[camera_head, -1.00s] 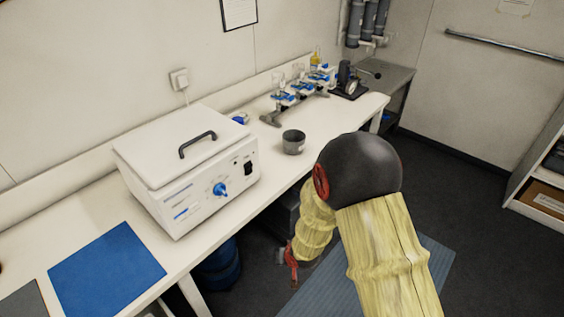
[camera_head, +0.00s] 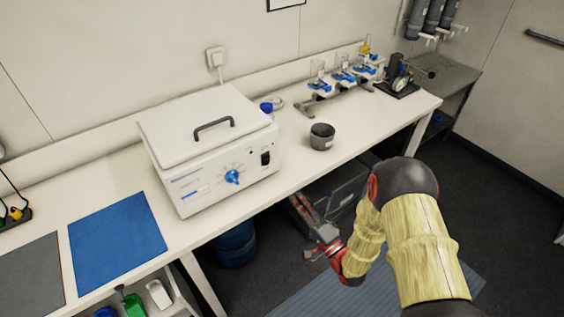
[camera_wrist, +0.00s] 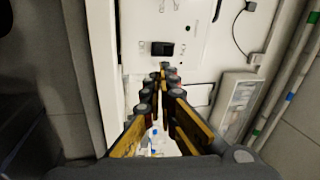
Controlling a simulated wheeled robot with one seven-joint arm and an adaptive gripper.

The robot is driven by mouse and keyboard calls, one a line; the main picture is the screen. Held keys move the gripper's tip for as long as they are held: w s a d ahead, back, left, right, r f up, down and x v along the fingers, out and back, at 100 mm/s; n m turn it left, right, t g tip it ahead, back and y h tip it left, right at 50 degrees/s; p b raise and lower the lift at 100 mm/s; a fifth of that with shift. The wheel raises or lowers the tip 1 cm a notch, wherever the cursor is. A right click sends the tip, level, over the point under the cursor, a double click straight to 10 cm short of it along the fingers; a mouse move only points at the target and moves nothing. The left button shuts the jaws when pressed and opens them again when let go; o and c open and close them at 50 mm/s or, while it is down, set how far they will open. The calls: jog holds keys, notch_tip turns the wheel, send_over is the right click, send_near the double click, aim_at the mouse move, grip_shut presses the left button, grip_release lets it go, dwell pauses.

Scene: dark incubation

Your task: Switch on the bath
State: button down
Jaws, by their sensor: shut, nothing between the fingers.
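The bath (camera_head: 200,130) is a white box with a closed lid and a dark handle, standing on the bench. Its front panel has a blue knob (camera_head: 232,177) and, to the right, a black rocker switch (camera_head: 265,158). In the wrist view a black switch (camera_wrist: 162,48) sits on a white panel just beyond the fingertips. Whether it is pressed on or off cannot be told. My gripper (camera_head: 298,203) is in front of the bench edge, lower right of the bath and apart from it. In the wrist view my gripper (camera_wrist: 163,72) is shut and empty.
A dark grey pot (camera_head: 321,137) stands right of the bath. Clamps with glassware (camera_head: 343,78) are farther back. A blue mat (camera_head: 116,238) lies left of the bath. A wall socket (camera_head: 215,58) is behind it. A dark open crate (camera_head: 345,190) is under the bench.

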jog(key=shift+s+d+r+m+t, duration=0.15)
jog(key=shift+r+m+t, duration=0.15)
jog(key=shift+r, duration=0.25)
jog(key=shift+s+a+r+m+t, duration=0.1)
jog(key=shift+s+r+m+t, duration=0.1)
jog(key=shift+r+m, duration=0.25)
jog(key=shift+w, duration=0.1)
jog(key=b, duration=0.2)
send_near(266, 153)
jog(key=x, duration=0.5)
jog(key=shift+r, duration=0.1)
jog(key=shift+r, duration=0.1)
jog(key=p, duration=0.1)
jog(key=r+g+p, duration=0.1)
jog(key=p, duration=0.1)
jog(key=shift+w+a+r, duration=0.15)
jog(key=shift+w+a, duration=0.1)
jog(key=shift+w, duration=0.15)
jog(key=shift+f, duration=0.45)
